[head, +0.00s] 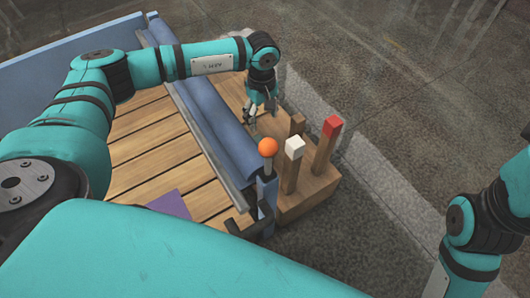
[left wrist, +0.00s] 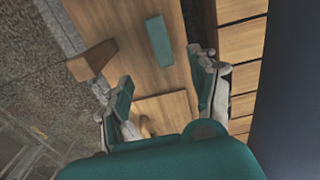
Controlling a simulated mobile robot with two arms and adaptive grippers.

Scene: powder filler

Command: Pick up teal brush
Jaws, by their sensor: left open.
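The teal brush shows in the left wrist view as a flat teal block (left wrist: 159,41) on a wooden surface (left wrist: 110,15). No bristles can be made out. My left gripper (left wrist: 163,80) is open, with one finger on each side of the picture's middle; the teal block shows beyond the gap between them. I cannot tell the exact height between the fingers and the block. In the head view my left gripper (head: 259,113) points down over the wooden shelf beside the blue rail. The brush is not clear there. My right gripper is out of view.
Right of my left gripper stand an orange ball (head: 268,147) on a post, a white-tipped wooden post (head: 294,148) and a red-tipped one (head: 333,127). A blue rail (head: 205,110) borders the slatted wooden deck (head: 150,140). A purple patch (head: 170,205) lies on the deck.

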